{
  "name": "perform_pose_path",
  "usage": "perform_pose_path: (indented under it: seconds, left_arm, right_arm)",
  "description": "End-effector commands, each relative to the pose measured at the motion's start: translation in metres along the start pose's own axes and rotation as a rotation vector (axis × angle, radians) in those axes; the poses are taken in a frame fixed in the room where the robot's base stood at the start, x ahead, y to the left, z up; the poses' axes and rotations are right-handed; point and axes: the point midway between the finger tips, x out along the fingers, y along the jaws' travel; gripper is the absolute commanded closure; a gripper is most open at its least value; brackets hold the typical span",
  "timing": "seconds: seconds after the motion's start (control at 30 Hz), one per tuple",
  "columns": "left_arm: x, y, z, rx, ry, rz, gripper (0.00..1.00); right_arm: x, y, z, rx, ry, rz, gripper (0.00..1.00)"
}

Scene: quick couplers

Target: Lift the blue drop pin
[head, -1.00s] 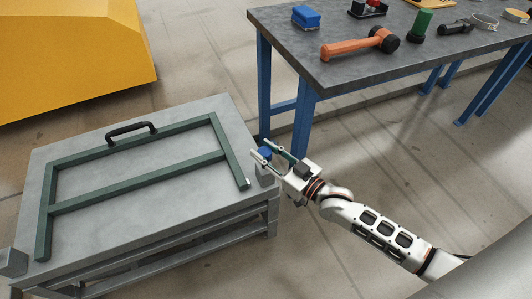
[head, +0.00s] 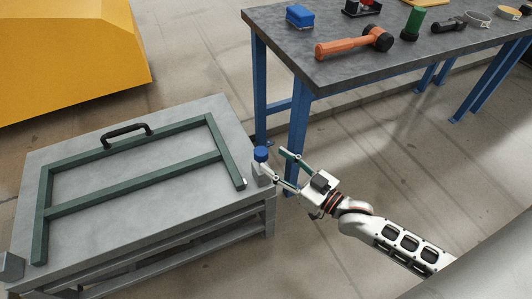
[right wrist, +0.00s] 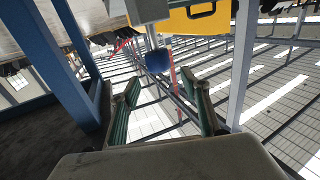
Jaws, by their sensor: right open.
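The blue drop pin (head: 261,153) stands at the right corner of the grey cart top, its blue head above a small grey bracket (head: 261,175). In the right wrist view the blue head (right wrist: 158,61) shows beyond and between the fingers, below the grey bracket (right wrist: 147,10). My right gripper (head: 275,166) is open and empty, just right of the pin, fingers pointing towards it. Its two green-padded fingers also show spread in the right wrist view (right wrist: 163,95). Whether a finger touches the bracket, I cannot tell. My left gripper is not in view.
A green frame (head: 130,182) with a black handle (head: 127,134) lies on the grey cart (head: 95,230). A workbench (head: 350,75) with a mallet (head: 352,44) and other tools stands behind my right gripper. A yellow block (head: 65,50) is at the upper left.

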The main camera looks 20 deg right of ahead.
Motion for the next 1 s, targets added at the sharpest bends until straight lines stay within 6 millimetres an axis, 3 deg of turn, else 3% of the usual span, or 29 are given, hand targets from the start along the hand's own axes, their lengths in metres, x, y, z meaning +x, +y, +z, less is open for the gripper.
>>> perform_pose_path:
  seconds: [0.1,0.33,1.0]
  left_arm:
    - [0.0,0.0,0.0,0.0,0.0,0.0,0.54]
    - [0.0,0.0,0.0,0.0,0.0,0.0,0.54]
    - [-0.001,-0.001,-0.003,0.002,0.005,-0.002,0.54]
  right_arm:
    - [-0.024,0.0,0.001,0.0,-0.002,0.0,0.54]
    - [-0.049,0.0,-0.001,-0.001,0.001,0.0,0.54]
    - [-0.052,0.001,-0.005,-0.002,0.007,0.0,0.54]
